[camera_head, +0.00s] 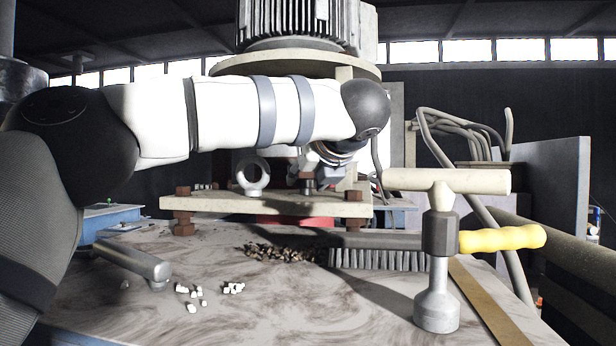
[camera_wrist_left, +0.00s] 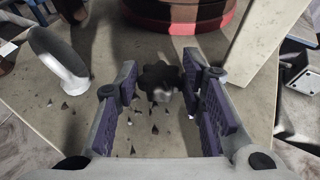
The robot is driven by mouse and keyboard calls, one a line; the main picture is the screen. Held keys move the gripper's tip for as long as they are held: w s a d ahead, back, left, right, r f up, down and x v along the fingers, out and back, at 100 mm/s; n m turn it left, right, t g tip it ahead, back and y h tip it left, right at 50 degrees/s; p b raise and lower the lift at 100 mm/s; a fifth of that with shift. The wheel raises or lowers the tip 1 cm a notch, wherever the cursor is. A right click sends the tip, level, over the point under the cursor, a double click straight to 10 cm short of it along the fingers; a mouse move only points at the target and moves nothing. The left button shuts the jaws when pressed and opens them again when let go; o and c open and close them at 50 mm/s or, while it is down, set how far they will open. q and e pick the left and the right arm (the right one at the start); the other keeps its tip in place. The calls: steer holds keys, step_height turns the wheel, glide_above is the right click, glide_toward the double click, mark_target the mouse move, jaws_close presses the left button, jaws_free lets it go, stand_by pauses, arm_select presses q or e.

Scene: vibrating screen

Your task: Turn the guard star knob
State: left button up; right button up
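The dark star knob (camera_wrist_left: 160,78) shows in the left wrist view, on the pale plate (camera_wrist_left: 105,100) between my fingers. My left gripper (camera_wrist_left: 163,98) is open, with one purple-padded finger on either side of the knob. I cannot tell whether either finger touches it. In the head view my left arm reaches across from the left, and the left gripper (camera_head: 322,160) points down over the plate (camera_head: 270,205), partly hidden by the wrist. The knob cannot be made out clearly there. My right gripper is not in view.
A large motor (camera_head: 305,25) is above. A yellow-handled brush (camera_head: 380,258), a T-shaped tool (camera_head: 437,250) and a metal handle (camera_head: 135,260) are in front.

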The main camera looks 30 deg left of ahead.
arm_select(q)
steer(key=shift+m+h, duration=0.4)
steer(key=m+t+h, duration=0.1)
steer(key=m+h, duration=0.1)
steer(key=m+t+h, duration=0.1)
steer(key=shift+s+a+m+t+h, duration=0.15)
steer(key=shift+a+m+t+h, duration=0.1)
steer(key=shift+m+t+h, duration=0.05)
steer(key=shift+a+m+t+h, duration=0.2)
steer(key=shift+m+t+h, duration=0.3)
steer(key=shift+m+h, duration=1.75)
steer(key=shift+h, duration=0.35)
steer(key=o, duration=1.1)
